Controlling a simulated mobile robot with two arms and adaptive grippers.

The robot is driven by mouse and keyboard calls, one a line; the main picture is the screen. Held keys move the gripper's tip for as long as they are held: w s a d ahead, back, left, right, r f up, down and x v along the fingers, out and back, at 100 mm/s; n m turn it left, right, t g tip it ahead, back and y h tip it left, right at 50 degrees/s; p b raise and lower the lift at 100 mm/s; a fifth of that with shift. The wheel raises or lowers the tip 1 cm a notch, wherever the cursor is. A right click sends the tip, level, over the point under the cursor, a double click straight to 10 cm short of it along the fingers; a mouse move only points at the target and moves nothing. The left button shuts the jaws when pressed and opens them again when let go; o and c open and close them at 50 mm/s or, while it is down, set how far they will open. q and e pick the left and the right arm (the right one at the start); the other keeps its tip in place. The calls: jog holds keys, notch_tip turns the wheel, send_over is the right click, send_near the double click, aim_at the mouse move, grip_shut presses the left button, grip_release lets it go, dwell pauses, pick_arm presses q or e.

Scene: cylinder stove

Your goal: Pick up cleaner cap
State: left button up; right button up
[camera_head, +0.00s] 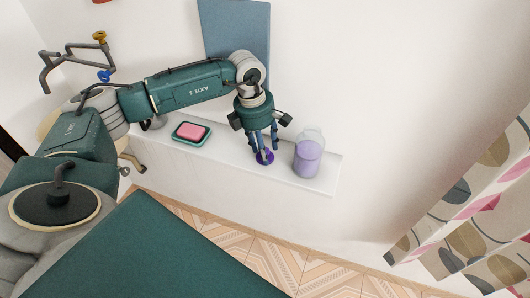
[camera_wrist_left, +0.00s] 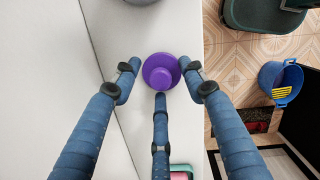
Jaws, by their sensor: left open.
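The purple cleaner cap (camera_head: 264,157) sits on the white ledge in the head view, partly hidden by my left gripper (camera_head: 262,148). In the left wrist view the cap (camera_wrist_left: 161,72) shows as a round disc with a smaller raised knob. My left gripper (camera_wrist_left: 161,80) is open, with its blue fingers around the cap: one on each side and one below it in the picture. I cannot tell whether any finger touches the cap. My right gripper is in neither view.
A clear jar with purple contents (camera_head: 308,157) stands on the ledge (camera_head: 222,150), close right of my left gripper. A green dish with a pink block (camera_head: 191,132) lies to the left. A patterned curtain (camera_head: 480,205) hangs at right. A blue bucket (camera_wrist_left: 281,83) stands on the floor.

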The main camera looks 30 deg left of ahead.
pick_arm(q)
jog(key=c, duration=0.9)
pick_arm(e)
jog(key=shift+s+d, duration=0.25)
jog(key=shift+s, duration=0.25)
pick_arm(q)
jog(key=shift+r, duration=0.1)
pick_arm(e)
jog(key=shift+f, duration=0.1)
